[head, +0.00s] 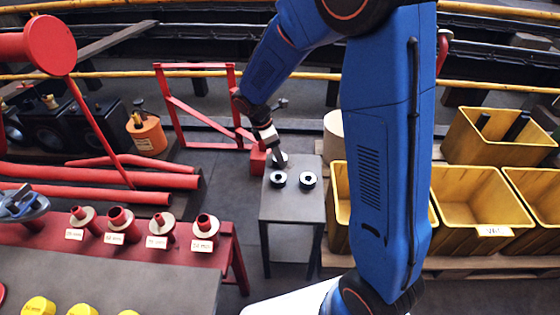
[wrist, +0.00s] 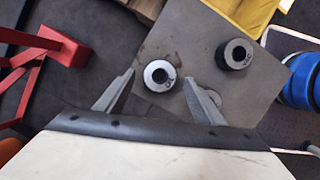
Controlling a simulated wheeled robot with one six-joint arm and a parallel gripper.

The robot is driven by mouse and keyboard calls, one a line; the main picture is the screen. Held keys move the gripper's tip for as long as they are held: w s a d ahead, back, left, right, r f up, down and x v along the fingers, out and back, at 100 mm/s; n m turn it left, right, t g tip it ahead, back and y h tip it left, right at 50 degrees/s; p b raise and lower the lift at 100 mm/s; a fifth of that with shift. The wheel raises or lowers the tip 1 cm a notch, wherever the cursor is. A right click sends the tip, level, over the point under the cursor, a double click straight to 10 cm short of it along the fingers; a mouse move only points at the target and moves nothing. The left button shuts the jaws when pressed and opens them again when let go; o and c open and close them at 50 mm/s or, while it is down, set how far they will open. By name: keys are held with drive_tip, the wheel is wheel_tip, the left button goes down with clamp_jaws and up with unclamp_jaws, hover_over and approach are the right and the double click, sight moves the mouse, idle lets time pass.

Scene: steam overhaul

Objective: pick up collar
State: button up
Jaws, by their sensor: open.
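Two ring-shaped collars stand on a small grey table (head: 290,207). One collar has a bright face and a dark hole (wrist: 150,75); a darker collar (wrist: 235,43) lies to its right in the wrist view. In the head view, one collar (head: 278,186) is on the left and the other (head: 308,186) on the right. My gripper (wrist: 159,80) is open and empty, with the bright-faced collar showing between its fingertips. In the head view my gripper (head: 280,160) is over the table's far edge. A flat grey disc (wrist: 212,96) is partly hidden behind the right finger.
A red block (head: 258,161) and red frame (head: 178,130) stand left of the table's far end. Yellow bins (head: 465,190) are to the right. A red bench (head: 228,240) with several labelled flanged parts is at the left.

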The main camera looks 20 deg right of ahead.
drive_tip(key=shift+x, duration=1.15)
drive_tip(key=c, duration=1.5)
